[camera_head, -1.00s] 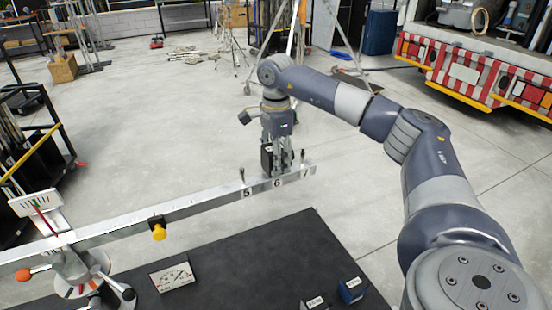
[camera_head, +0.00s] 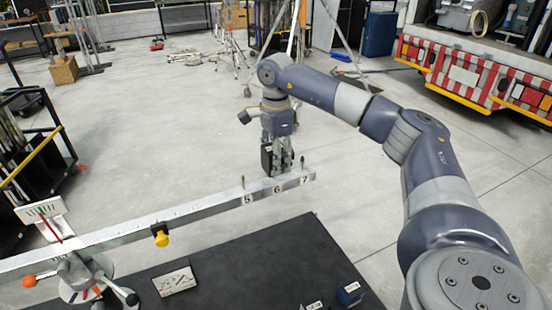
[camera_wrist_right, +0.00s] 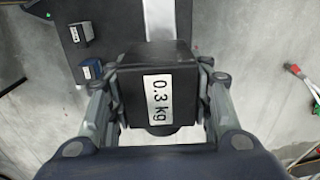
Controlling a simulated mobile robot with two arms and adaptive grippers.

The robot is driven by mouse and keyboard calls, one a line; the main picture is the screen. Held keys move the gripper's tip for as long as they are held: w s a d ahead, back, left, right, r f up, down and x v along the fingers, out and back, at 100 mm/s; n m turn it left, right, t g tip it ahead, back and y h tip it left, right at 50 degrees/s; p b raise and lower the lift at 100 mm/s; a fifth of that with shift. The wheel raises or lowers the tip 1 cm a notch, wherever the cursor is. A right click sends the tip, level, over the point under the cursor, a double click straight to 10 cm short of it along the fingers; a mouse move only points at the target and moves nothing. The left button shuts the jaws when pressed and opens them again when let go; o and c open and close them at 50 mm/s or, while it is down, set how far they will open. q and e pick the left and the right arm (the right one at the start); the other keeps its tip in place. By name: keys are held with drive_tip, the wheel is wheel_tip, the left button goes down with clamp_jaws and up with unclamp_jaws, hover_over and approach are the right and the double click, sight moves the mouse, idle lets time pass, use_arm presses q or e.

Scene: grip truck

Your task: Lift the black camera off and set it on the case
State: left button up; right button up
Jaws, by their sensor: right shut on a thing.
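The black camera (camera_head: 266,159) is a dark block with a white 0.3 kg label, seen close in the right wrist view (camera_wrist_right: 135,82). My right gripper (camera_head: 277,166) is shut on it, with a finger on each side. It is over the pale beam (camera_head: 205,209) near numbers 5, 6 and 7; I cannot tell whether the camera still touches the beam. A flat black top (camera_head: 260,262), which may be the case, lies at the bottom of the head view. My left gripper is not in view.
A pointer dial (camera_head: 46,216) stands on the beam's left, and a yellow weight (camera_head: 161,238) hangs from the beam. A picture card (camera_head: 175,281) and small labelled blocks (camera_head: 350,294) lie on the black top; its middle is clear.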

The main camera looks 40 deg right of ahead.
drive_tip(key=shift+r+p, duration=1.45)
drive_tip(key=shift+r, duration=0.35)
drive_tip(key=shift+r, duration=0.1)
wheel_tip(320, 180, up, 13)
drive_tip(key=p, duration=1.1)
drive_tip(key=shift+r+p, duration=0.15)
drive_tip(key=shift+p, duration=0.15)
